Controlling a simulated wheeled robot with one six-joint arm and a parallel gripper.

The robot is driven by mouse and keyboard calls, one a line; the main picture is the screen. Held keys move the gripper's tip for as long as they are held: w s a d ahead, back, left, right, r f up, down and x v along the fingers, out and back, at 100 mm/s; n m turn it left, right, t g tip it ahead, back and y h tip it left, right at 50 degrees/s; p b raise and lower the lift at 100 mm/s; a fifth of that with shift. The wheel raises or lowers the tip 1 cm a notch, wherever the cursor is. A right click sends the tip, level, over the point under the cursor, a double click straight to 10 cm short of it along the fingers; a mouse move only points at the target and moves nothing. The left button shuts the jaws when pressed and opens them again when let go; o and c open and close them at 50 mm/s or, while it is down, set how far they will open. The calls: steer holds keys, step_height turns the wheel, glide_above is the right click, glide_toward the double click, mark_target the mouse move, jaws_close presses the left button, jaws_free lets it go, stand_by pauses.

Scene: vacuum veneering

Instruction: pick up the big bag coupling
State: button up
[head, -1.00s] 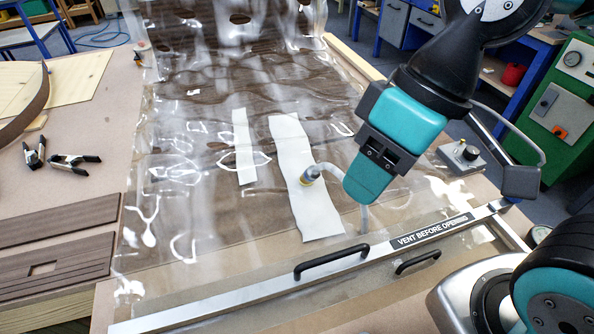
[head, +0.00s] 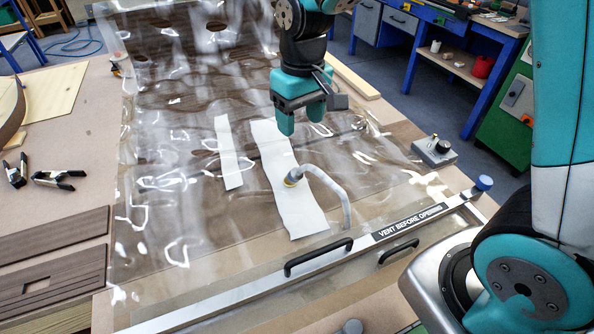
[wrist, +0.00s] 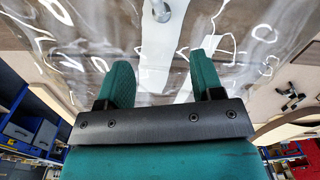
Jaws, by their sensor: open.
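In the wrist view the coupling (wrist: 162,11) shows at the top edge, partly cut off. My gripper (head: 298,114) is above the bag, behind the coupling and apart from it. Its green fingers (wrist: 161,68) are open, with nothing between them.
A metal bar (head: 230,297) with black handles, labelled "VENT BEFORE OPENING", crosses the front. A grey box with a knob (head: 434,150) stands at the right. Spring clamps (head: 55,179) and dark boards (head: 50,235) lie at the left. A second white strip (head: 228,155) lies beside the first.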

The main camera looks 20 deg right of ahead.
steer(key=f+p, duration=0.1)
steer(key=f, duration=0.3)
steer(key=f+p, duration=0.1)
steer(key=f, duration=0.9)
steer(key=shift+s+a+p, duration=0.15)
steer(key=shift+a+p, duration=0.15)
steer(key=shift+p, duration=0.1)
steer(key=c, duration=1.1)
step_height(320, 180, up, 19)
steer(key=shift+r+b, duration=0.15)
steer(key=shift+b, duration=0.95)
jaws_close()
steer(key=shift+s+d+r+p, duration=0.1)
steer(key=shift+s+r+p, duration=0.2)
steer(key=shift+r+p, duration=0.25)
steer(key=shift+s+d+r+p, duration=0.1)
steer(key=shift+s+r+p, duration=0.25)
steer(key=shift+r, duration=0.45)
steer(key=shift+s+d+r+p, duration=0.1)
steer(key=shift+s+r+p, duration=0.15)
steer(key=shift+r+p, duration=0.35)
step_height(320, 180, up, 8)
steer(key=p, duration=0.7)
glide_above(298, 165)
steer(key=s, duration=0.2)
steer(key=shift+w+d, duration=0.1)
steer(key=shift+d, duration=0.15)
